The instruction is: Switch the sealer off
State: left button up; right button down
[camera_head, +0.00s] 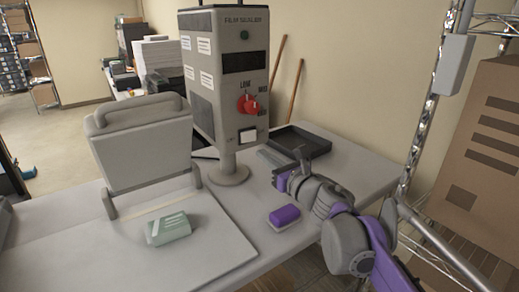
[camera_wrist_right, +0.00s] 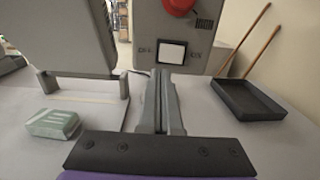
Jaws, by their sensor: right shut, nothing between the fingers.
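The film sealer (camera_head: 203,75) is a grey box on a post with a round foot, standing on the table. Its front has a dark display, a red knob (camera_head: 248,104) with setting words around it, and a white rocker switch (camera_head: 248,136) below. In the right wrist view the switch (camera_wrist_right: 171,52) is just beyond my fingertips, and the red knob (camera_wrist_right: 180,5) is at the top edge. My right gripper (camera_head: 264,154) is shut and empty, in front of and below the switch, seemingly apart from it. The switch's position cannot be told. My left gripper is not in view.
A grey hinged press (camera_head: 145,145) stands left of the sealer, with a green-white packet (camera_head: 168,228) before it. A purple-and-white block (camera_head: 285,216) lies near my right arm. A black tray (camera_head: 297,140) is behind it. A wire rack (camera_head: 425,110) with a carton stands right.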

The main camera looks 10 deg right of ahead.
jog(key=v, duration=0.2)
jog(key=a+v, duration=0.1)
jog(key=v, duration=0.2)
jog(key=shift+s+f, duration=0.1)
jog(key=shift+s, duration=0.05)
